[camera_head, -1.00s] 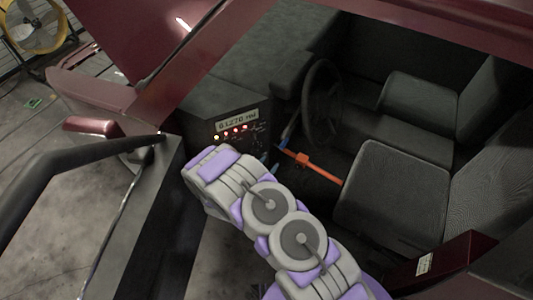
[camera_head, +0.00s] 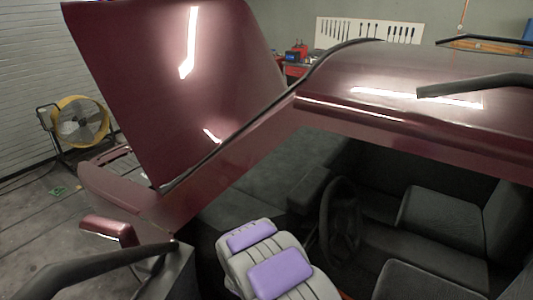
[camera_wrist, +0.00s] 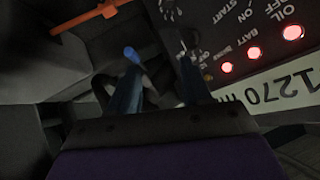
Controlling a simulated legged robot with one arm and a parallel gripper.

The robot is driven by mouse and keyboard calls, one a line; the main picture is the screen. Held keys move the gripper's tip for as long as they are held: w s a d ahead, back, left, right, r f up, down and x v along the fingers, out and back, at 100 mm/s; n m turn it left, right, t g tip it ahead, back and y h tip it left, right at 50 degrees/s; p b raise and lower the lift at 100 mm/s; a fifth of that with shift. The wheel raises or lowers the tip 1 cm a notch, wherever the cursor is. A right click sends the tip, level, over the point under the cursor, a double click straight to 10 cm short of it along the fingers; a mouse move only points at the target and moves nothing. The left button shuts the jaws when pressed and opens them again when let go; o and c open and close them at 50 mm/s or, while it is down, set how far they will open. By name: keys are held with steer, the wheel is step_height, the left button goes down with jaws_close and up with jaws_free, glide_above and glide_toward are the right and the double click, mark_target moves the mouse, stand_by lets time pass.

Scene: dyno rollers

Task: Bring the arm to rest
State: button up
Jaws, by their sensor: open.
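My arm, grey with purple pads, rises from the bottom middle of the head view, over the door opening of a dark red car. A control panel (camera_wrist: 240,55) with lit red lamps and a number display (camera_wrist: 285,93) lies close to the right of the fingers in the wrist view.
An orange bar (camera_wrist: 92,18) crosses the upper left of the wrist view. In the head view, the steering wheel (camera_head: 341,222) and seats (camera_head: 440,222) are right of my arm. The raised hood (camera_head: 170,80) and a yellow fan (camera_head: 80,121) are left.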

steer(key=s+r+n+g+y+b, duration=0.2)
steer(key=s+r+n+g+y, duration=0.25)
steer(key=s+r, duration=1.05)
steer(key=s+d+r+n+g, duration=0.1)
steer(key=s+d+r+g, duration=0.1)
steer(key=s, duration=0.7)
steer(key=s+d+r+n+g+h, duration=0.1)
steer(key=s+d+r, duration=0.3)
steer(key=s, duration=0.6)
steer(key=s+d+r+n+g, duration=0.1)
steer(key=s+d+r+g, duration=0.2)
steer(key=s+d, duration=0.3)
steer(key=s+r+b, duration=0.1)
steer(key=s, duration=0.3)
steer(key=shift+d+n, duration=0.2)
steer(key=shift+n, duration=0.15)
